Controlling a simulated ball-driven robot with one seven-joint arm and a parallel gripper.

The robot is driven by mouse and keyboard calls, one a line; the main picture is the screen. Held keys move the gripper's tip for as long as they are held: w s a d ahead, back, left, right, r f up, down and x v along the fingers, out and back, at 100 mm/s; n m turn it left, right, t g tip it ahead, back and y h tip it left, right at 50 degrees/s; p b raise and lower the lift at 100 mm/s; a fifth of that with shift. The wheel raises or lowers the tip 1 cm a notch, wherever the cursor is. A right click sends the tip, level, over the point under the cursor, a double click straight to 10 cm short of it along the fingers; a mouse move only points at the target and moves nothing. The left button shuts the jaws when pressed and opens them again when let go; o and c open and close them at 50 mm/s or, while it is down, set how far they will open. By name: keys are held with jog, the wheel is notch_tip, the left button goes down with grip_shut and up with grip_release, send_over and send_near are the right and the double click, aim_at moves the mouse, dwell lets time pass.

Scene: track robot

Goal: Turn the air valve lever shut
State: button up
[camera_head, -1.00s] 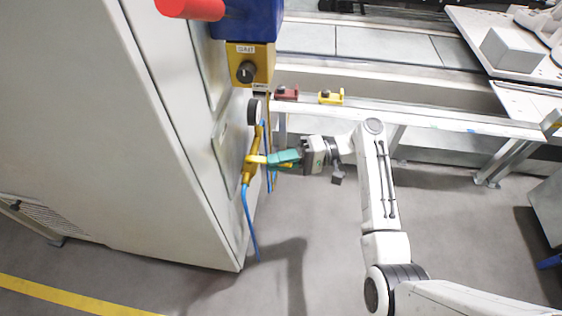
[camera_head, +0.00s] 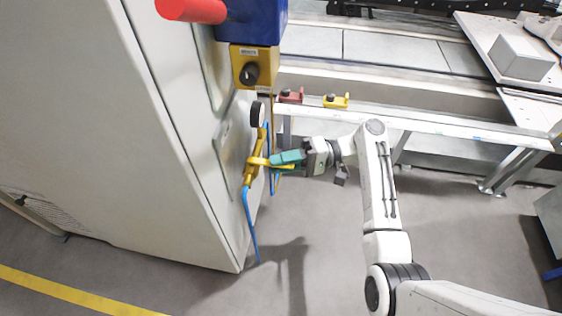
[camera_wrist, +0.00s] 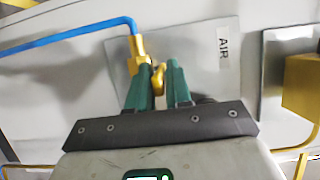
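The brass air valve (camera_head: 250,172) is mounted on the side of the grey cabinet, below a round gauge (camera_head: 257,113). Its yellow lever (camera_head: 258,161) points right, toward my gripper (camera_head: 285,164). The green fingers are at the lever, one above and one below it. In the wrist view my gripper (camera_wrist: 160,75) has a finger on each side of the brass lever (camera_wrist: 158,80), with a narrow gap between them. I cannot tell whether both fingers press on it. The blue hose (camera_wrist: 75,38) leaves the valve's brass fitting.
The grey cabinet (camera_head: 90,130) fills the left. A yellow switch box (camera_head: 253,67) and a red handle (camera_head: 190,10) project above the valve. An AIR label (camera_wrist: 223,47) is on the plate. A rail with red (camera_head: 290,96) and yellow (camera_head: 336,101) blocks runs behind. The floor below is clear.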

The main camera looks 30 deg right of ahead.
jog(key=p+v, duration=0.1)
jog(key=v, duration=0.9)
jog(key=shift+d, duration=0.3)
